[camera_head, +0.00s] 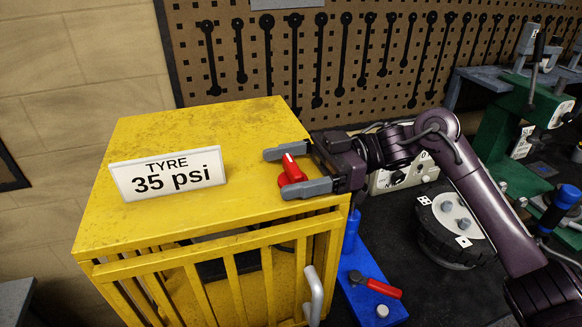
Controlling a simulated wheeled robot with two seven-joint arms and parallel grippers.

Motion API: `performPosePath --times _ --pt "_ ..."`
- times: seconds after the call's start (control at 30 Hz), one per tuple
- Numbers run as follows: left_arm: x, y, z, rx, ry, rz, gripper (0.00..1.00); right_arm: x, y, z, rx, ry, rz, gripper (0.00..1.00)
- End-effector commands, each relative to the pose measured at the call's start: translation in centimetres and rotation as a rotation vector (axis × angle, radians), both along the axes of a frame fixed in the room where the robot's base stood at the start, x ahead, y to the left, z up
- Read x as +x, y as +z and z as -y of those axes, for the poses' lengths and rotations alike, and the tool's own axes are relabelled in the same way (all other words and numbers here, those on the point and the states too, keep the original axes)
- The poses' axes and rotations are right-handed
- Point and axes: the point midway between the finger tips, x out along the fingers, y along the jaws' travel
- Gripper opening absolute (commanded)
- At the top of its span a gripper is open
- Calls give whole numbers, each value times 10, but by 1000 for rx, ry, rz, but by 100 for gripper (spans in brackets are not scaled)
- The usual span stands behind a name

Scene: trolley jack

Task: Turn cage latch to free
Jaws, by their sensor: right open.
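The yellow cage (230,122) stands at the left with a barred front. A red latch knob (292,170) with a white mark sits on the right part of its top. My right gripper (277,173) comes in from the right, with its two grey fingers spread apart on either side of the red latch. I see a gap between the fingers and the latch, so it does not look gripped. My left gripper is not in view.
A sign reading "TYRE 35 psi" (168,173) stands on the cage top. A grey handle (314,296) is on the cage front. A blue base with a red-handled tool (376,287), a wheel (450,222) and a green machine (520,105) stand right. Tools hang on the pegboard (345,45).

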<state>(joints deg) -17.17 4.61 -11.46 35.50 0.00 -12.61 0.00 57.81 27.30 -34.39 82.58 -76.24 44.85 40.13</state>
Motion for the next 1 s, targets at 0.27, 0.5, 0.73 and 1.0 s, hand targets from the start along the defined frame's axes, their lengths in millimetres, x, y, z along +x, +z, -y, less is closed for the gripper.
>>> performPosePath --times 0.27,0.5,0.73,1.0 --pt "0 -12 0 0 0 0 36 6 -3 14 0 -4 2 80" --pt "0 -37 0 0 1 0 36 20 -3 53 -2 -4 3 80" --pt "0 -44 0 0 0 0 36 25 -1 70 -2 0 1 80" --pt "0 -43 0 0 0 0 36 25 1 72 -1 0 0 80"
